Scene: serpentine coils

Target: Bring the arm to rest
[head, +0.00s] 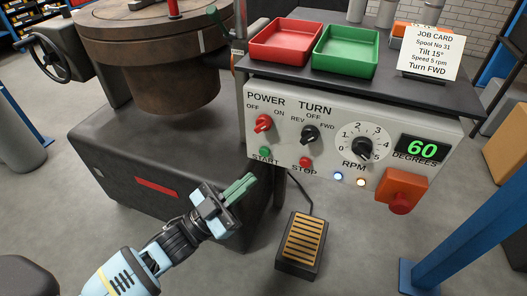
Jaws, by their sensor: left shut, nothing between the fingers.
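My left arm comes in from the lower left. Its gripper (241,188), with green fingers, is shut and empty. It hangs in front of the dark machine base (130,160), below and left of the control panel (440,125). I cannot tell whether it touches anything. My right gripper is out of view.
The panel has a red power knob (263,123), black turn knob (310,134), RPM dial (362,149) and a display (421,149) reading 60 degrees. A foot pedal (298,246) lies on the floor. Red (285,57) and green (346,66) trays and a job card (430,52) stand above.

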